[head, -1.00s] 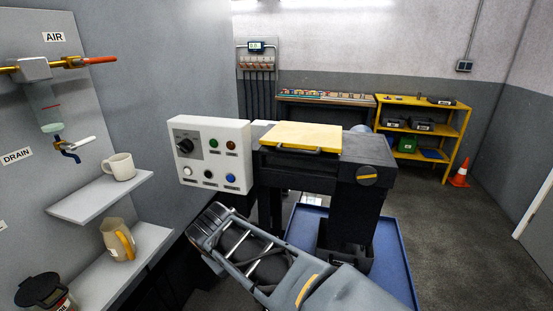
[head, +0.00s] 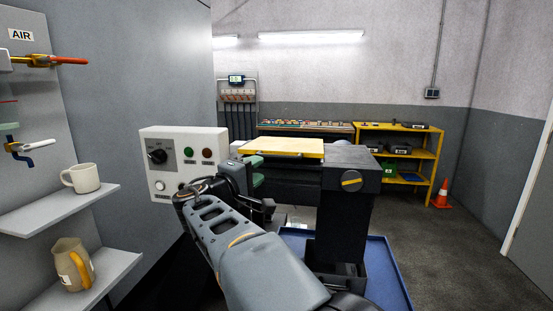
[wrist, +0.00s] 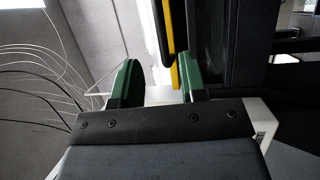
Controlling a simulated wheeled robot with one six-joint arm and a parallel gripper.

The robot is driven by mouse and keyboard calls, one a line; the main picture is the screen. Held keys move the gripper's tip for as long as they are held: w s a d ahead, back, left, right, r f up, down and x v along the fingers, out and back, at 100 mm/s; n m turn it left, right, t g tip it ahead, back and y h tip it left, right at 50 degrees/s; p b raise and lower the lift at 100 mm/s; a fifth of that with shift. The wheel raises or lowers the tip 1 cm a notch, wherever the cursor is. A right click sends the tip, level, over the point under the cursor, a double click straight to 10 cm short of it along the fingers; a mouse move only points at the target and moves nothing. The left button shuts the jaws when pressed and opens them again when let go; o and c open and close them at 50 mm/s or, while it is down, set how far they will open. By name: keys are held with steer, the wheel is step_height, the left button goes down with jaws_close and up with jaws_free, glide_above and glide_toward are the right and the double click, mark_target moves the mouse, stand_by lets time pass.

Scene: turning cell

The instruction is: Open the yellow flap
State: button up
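The yellow flap (head: 285,147) lies flat on top of the dark machine in the head view. In the wrist view its yellow edge (wrist: 174,72) runs down toward my gripper, with a black bar (wrist: 167,35) beside it, probably its handle. My gripper (head: 256,171) is at the left front end of the flap in the head view, its green fingers one above the other. In the wrist view my gripper (wrist: 158,82) is open, and the yellow edge reaches into view between the fingers, nearer the right one. I cannot tell whether they touch. My arm hides part of the machine front.
A white control box (head: 184,158) with a knob and buttons stands left of my gripper. A dark block with a yellow-marked knob (head: 351,181) is at the machine's right end. Shelves with a mug (head: 82,178) and a jug (head: 73,265) are at left.

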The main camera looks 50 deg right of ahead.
mark_target(274, 158)
steer(key=d, duration=0.3)
steer(key=w+d, duration=0.1)
steer(key=d, duration=0.2)
steer(key=d+r+p, duration=0.1)
steer(key=d, duration=0.2)
steer(key=shift+w+d, duration=0.2)
steer(key=shift+w, duration=0.05)
jaws_close()
